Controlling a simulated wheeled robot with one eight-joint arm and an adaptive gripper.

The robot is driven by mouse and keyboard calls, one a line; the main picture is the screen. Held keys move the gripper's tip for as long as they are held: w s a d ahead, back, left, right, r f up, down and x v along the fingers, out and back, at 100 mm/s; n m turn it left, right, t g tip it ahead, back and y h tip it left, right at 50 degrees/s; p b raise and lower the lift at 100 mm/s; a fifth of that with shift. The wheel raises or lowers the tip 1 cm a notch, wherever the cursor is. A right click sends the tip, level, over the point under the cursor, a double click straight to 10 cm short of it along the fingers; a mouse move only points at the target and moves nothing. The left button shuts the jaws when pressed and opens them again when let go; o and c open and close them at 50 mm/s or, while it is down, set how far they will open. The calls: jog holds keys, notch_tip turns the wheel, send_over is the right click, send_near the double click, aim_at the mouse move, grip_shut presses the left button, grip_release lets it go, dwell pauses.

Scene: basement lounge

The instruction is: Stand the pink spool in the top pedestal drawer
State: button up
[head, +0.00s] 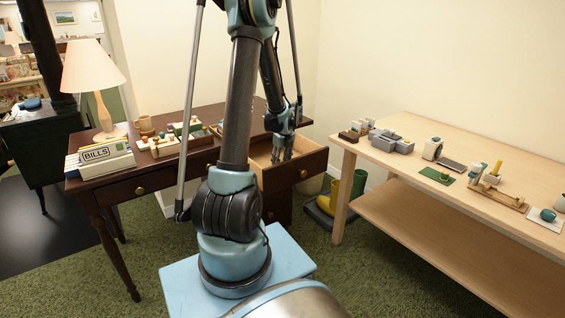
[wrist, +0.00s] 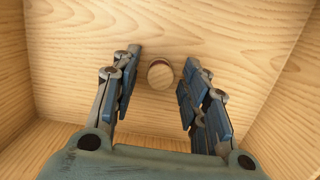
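The top pedestal drawer (head: 306,167) of the dark desk is pulled open, with pale wooden walls and floor. My gripper (head: 281,155) reaches down into it. In the wrist view, the drawer floor (wrist: 215,30) fills most of the picture. A small round spool (wrist: 160,75) shows its pale wooden end to the camera, with a thin dark reddish edge; its pink side is not clearly visible. It appears to stand on end on the drawer floor. My gripper's fingers (wrist: 158,86) are open on either side of it, with a gap on both sides. The spool is hidden in the head view.
A light wooden table (head: 400,165) with several objects stands at right. Boots (head: 340,195) stand between desk and table. Drawer walls surround my gripper closely.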

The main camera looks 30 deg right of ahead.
notch_tip(320, 180, up, 12)
jog(key=s, duration=0.2)
jog(key=a+r+n, duration=0.3)
jog(key=a+n, duration=0.1)
jog(key=a, duration=0.3)
jog(key=a+r+n, duration=0.2)
jog(key=a+n, duration=0.2)
jog(key=a, duration=0.3)
jog(key=s+a+n, duration=0.6)
jog(key=a+n, duration=0.3)
jog(key=a, duration=0.2)
jog(key=s+a+n, duration=0.7)
jog(key=a+n, duration=0.2)
jog(key=a, duration=0.1)
jog(key=s+a+f+n, duration=0.4)
jog(key=s+n, duration=0.4)
jog(key=n, duration=0.1)
jog(key=shift+a+f, duration=0.25)
jog(key=shift+f, duration=0.05)
